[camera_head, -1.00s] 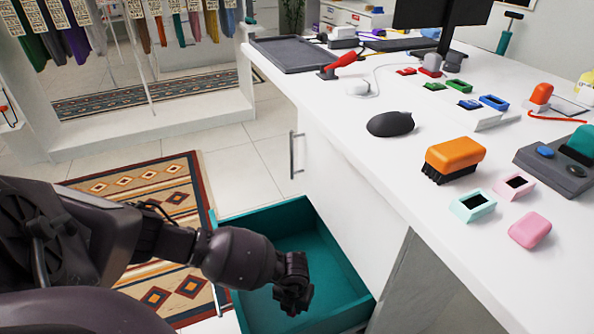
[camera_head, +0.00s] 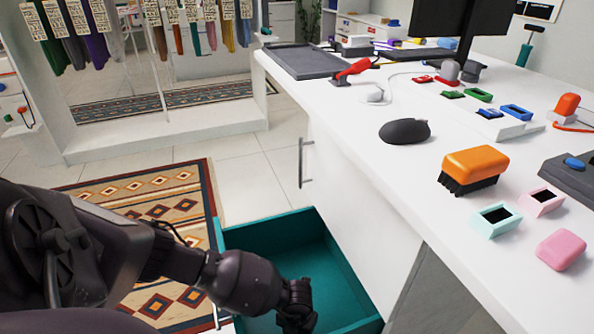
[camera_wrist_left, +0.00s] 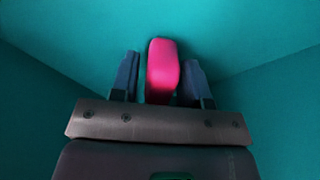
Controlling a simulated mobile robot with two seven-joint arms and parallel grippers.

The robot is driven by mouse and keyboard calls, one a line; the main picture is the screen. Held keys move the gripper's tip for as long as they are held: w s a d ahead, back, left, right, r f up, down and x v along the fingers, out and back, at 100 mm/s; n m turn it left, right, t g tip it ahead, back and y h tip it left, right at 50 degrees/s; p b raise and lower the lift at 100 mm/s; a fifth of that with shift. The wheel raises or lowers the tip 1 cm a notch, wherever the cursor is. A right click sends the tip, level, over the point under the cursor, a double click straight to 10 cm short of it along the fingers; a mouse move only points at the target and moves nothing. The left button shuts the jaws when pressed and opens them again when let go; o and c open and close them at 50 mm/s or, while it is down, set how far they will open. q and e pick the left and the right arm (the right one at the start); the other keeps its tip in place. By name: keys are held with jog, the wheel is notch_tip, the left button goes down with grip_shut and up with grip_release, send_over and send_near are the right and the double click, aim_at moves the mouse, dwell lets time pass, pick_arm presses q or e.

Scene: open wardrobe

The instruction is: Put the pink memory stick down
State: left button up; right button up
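The pink memory stick (camera_wrist_left: 162,72) shows between the two fingers of my left gripper (camera_wrist_left: 160,80) in the left wrist view. A narrow strip of teal shows between the stick and the left-hand finger, so the fingers look slightly open around it. The stick's far end reaches beyond the fingertips. In the head view my left gripper (camera_head: 297,310) points down into the open teal drawer (camera_head: 265,236), and the stick is hidden there. Whether the stick touches the drawer floor, I cannot tell. My right gripper is not in view.
The drawer walls surround my left gripper. The white desktop (camera_head: 375,165) above holds a black mouse (camera_head: 404,130), an orange brush (camera_head: 472,168), a pink block (camera_head: 561,250) and small open boxes (camera_head: 496,219). A patterned rug (camera_head: 150,210) lies on the floor to the left.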

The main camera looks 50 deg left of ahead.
pick_arm(q)
jog(key=shift+o, duration=0.7)
jog(key=shift+r, duration=0.25)
jog(key=r, duration=0.1)
jog(key=r+p, duration=0.1)
jog(key=r, duration=0.1)
jog(key=r+p, duration=0.1)
jog(key=shift+w+r, duration=0.2)
jog(key=shift+w, duration=0.1)
notch_tip(320, 180, up, 6)
jog(key=shift+s+p, duration=0.1)
jog(key=shift+p, duration=1.15)
jog(key=shift+s+r, duration=0.2)
jog(key=shift+r, duration=0.5)
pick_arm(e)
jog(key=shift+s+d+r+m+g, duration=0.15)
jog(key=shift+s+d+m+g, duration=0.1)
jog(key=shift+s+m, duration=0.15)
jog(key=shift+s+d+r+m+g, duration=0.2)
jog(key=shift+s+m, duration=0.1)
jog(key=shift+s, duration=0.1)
